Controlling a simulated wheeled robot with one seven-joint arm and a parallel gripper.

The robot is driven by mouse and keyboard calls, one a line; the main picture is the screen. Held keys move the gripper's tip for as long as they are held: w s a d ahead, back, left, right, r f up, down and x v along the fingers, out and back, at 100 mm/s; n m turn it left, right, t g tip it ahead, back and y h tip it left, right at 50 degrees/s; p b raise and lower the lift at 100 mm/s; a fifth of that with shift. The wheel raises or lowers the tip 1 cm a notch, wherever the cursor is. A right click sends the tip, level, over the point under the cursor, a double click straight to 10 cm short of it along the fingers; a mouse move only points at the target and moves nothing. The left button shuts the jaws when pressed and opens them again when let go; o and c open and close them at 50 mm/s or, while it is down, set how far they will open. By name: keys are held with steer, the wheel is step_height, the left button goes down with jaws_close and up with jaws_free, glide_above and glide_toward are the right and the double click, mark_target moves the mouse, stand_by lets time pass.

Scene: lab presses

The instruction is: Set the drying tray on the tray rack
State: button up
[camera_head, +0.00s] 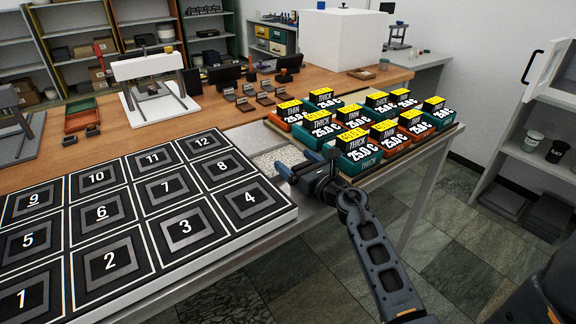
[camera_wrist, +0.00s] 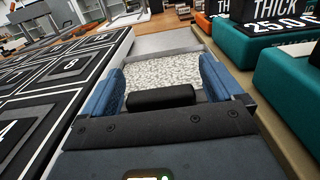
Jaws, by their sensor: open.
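A shallow tray with a pale speckled surface (camera_head: 278,160), which looks like the drying tray, lies on the bench between the numbered board and the coloured boxes. It also shows in the wrist view (camera_wrist: 165,70), between and beyond my fingers. My gripper (camera_head: 298,164) is over the tray's near end, with its blue fingers apart. In the wrist view my gripper (camera_wrist: 158,84) has a dark rounded bar (camera_wrist: 161,97) between the fingers; I cannot tell whether they touch it. The gripper hides the tray's near part. I cannot tell which thing is the tray rack.
The black numbered board (camera_head: 128,256) is close on the left. Teal and orange boxes (camera_head: 362,148) marked THICK or THIN stand close on the right. A white press (camera_head: 150,85) and small dark blocks (camera_head: 245,104) are behind. Shelves (camera_head: 530,170) stand at the right.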

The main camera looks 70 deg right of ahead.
steer(key=shift+c, duration=0.3)
steer(key=c, duration=1.2)
